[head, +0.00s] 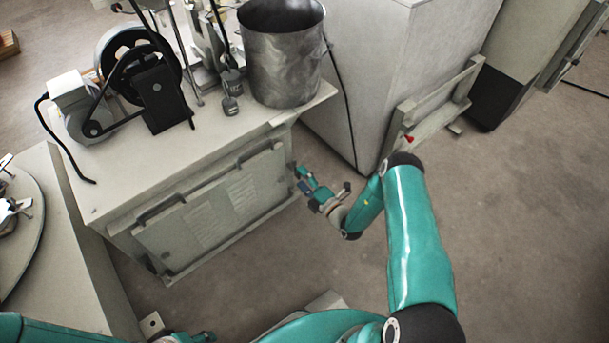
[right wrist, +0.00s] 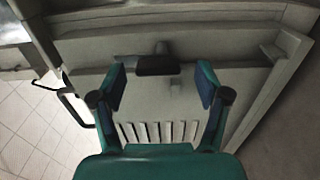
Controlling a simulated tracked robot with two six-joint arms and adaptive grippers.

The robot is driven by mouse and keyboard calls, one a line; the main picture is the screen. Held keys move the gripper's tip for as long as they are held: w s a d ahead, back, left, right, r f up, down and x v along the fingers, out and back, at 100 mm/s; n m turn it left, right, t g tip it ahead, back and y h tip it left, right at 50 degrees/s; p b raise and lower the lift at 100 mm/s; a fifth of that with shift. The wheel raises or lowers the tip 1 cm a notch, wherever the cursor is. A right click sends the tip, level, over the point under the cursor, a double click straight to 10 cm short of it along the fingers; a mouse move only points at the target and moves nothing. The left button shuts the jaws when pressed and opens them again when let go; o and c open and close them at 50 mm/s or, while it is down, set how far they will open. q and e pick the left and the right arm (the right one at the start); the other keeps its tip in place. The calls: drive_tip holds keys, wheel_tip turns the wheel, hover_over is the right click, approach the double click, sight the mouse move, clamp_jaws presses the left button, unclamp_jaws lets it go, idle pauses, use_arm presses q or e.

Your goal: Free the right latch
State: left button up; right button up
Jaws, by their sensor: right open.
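The cabinet's front panel (head: 215,212) has louvred vents and a dark fitting near each end of its top edge. The right fitting, likely the right latch (head: 262,148), is at the panel's upper right. My right gripper (head: 301,183) is in front of the cabinet's right end. In the right wrist view, a dark block (right wrist: 158,66) appears between the tips of my open right gripper (right wrist: 161,80), with no visible contact. How far it lies beyond the tips is unclear. My left gripper (head: 203,338) is partly cut off at the bottom edge; its fingers are unclear.
The cabinet top (head: 215,137) carries a metal pot (head: 283,55) and a belt-driven machine (head: 130,85). A grey cabinet (head: 362,75) stands close on the right, with a frame (head: 435,110) on its side. Floor (head: 520,220) is clear at right.

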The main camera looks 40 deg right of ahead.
drive_tip(key=s, duration=1.1)
drive_tip(key=shift+d, duration=0.45)
